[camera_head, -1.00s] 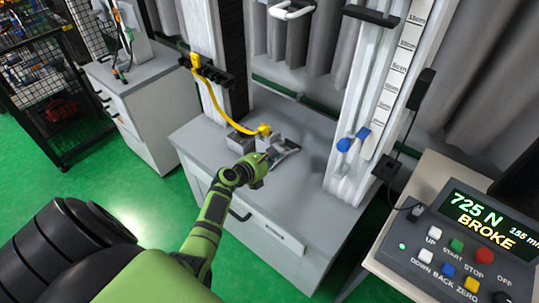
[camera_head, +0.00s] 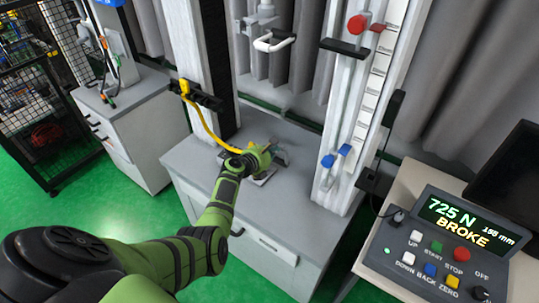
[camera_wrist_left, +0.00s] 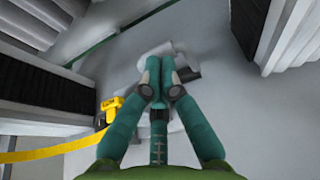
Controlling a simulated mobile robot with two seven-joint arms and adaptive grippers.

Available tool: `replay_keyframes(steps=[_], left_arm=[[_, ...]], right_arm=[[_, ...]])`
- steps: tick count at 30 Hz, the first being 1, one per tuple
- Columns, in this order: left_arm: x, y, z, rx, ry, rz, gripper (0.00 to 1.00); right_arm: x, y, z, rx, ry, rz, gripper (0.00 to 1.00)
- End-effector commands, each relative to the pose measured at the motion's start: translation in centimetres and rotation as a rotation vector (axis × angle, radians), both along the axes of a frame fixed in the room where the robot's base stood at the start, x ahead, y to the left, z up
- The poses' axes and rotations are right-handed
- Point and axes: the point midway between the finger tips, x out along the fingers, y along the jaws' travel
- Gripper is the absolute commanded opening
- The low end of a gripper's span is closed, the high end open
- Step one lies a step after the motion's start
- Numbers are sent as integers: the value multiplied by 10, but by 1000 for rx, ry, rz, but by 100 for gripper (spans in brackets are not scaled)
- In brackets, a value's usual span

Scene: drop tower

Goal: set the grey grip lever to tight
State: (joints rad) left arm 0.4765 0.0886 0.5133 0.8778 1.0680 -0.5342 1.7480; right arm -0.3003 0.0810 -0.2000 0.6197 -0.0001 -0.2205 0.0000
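The grey lower grip (camera_head: 264,181) sits on the grey machine table, mostly hidden behind my left gripper (camera_head: 270,152) in the head view. In the left wrist view a light grey piece (camera_wrist_left: 188,73), which looks like the grip lever, lies just beyond the fingertips. My left gripper also shows there (camera_wrist_left: 160,66), with its teal fingers drawn together at the tips. I cannot see anything clearly held between them, nor whether they touch the lever. The lever's setting cannot be read. My right gripper is out of view.
A white column (camera_head: 343,120) with blue and red knobs stands at right. The control box (camera_head: 440,235) reads 725 N, BROKE.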

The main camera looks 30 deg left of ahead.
Motion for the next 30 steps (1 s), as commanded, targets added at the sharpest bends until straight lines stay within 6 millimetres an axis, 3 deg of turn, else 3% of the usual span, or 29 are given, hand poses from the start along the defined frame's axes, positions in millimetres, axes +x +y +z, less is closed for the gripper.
replay_keyframes(steps=[12,30], left_arm=[[15,0,7,1,-2,3,0],[16,0,9,1,-2,2,0]], right_arm=[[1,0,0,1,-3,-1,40],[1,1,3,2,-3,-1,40]])
